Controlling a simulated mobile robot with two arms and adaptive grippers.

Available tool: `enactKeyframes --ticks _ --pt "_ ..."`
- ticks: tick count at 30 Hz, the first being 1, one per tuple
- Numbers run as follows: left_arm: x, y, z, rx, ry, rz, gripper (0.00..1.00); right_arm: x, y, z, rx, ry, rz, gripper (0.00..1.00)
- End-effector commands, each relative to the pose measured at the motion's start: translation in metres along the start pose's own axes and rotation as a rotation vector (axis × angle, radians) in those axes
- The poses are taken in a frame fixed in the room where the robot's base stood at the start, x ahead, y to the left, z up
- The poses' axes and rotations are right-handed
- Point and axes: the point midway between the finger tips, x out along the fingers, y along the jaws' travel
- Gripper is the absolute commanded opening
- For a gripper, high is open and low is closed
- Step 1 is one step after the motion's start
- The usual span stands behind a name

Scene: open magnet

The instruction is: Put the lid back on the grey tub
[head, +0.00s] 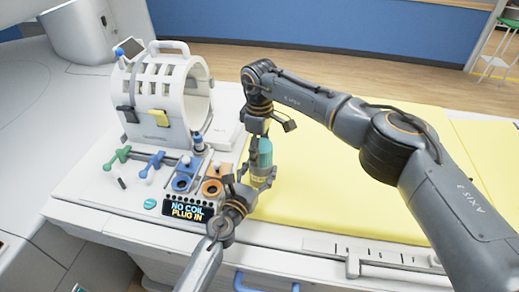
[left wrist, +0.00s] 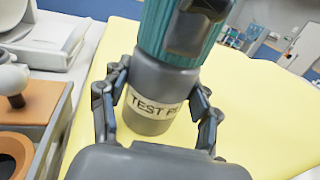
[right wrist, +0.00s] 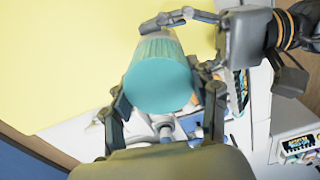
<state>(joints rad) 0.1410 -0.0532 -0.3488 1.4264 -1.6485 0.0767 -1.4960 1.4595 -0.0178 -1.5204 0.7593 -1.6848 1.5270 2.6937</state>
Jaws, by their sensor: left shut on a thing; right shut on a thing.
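The grey tub (head: 261,176) stands upright near the edge of the yellow mat (head: 340,175); its label starting "TEST P" shows in the left wrist view (left wrist: 152,103). The ribbed teal lid (head: 265,150) is at the tub's top, in line with it, and meets the grey body in the left wrist view (left wrist: 155,30). Whether it is fully seated I cannot tell. My left gripper (head: 258,180) is shut around the tub's body. My right gripper (right wrist: 162,92) is shut on the lid from above; its finger hides part of the lid in the left wrist view.
A white head coil (head: 165,95) stands at the back left. Left of the tub are blue (head: 184,182) and orange (head: 213,187) socket blocks, green (head: 117,158) and blue (head: 151,163) plugs, and a "NO COIL PLUG IN" display (head: 187,210). The mat is clear to the right.

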Motion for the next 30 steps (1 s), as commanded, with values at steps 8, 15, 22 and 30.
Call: enactKeyframes --ticks 8,15,22,30 --pt "-0.0004 -0.0008 -0.0011 0.0 0.002 -0.002 0.0 -0.0012 0.0025 0.0001 0.302 0.003 0.003 0.38" --pt "-0.0005 -0.0007 -0.0012 -0.001 0.002 -0.001 0.0 -0.0012 0.0026 0.0003 0.316 0.002 0.003 0.38" --pt "-0.0005 -0.0007 -0.0014 -0.001 0.003 -0.001 0.0 -0.0008 0.0024 0.0004 0.314 0.002 0.003 0.82" --pt "-0.0005 -0.0007 -0.0014 -0.001 0.002 -0.001 0.0 -0.0005 0.0018 0.0004 0.313 0.001 0.001 0.82"
